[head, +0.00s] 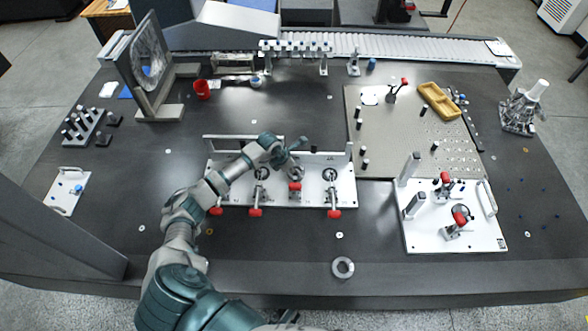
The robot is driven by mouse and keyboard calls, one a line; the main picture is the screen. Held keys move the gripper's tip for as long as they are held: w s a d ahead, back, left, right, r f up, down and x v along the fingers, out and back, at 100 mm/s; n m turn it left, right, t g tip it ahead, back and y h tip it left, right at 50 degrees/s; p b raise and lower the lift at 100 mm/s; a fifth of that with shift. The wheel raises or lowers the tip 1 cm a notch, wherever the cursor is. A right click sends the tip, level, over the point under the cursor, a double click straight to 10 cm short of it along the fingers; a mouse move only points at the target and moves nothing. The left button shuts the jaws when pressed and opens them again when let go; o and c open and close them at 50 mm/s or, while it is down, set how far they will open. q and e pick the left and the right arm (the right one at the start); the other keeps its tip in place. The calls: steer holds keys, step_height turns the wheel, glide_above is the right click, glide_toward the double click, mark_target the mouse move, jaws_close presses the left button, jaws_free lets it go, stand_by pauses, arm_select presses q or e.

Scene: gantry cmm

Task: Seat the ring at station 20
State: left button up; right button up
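A grey metal ring (343,267) lies flat on the dark table near its front edge, apart from everything around it. A white fixture plate (345,190) with several round stations and red-handled clamps lies in the middle of the table. The station numbers are too small to read. My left gripper (296,157) is over the plate, above a station right of its middle. The gripper and wrist partly hide the plate, and I cannot tell whether the fingers are open or hold anything. My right gripper is not clearly in view.
A white plate with red-handled clamps and posts (415,232) stands at right. A perforated metal plate (400,140) with pegs and a yellow tray (440,101) lies behind it. An upright framed disc (148,65) and red cup (202,89) stand back left. The front table strip is mostly clear.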

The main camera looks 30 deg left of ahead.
arm_select(q)
steer(key=shift+a, duration=0.1)
steer(key=o, duration=1.6)
steer(key=v, duration=1.2)
steer(key=shift+d, duration=0.3)
steer(key=shift+a, duration=0.15)
steer(key=shift+a+f, duration=0.1)
steer(key=shift+a, duration=0.05)
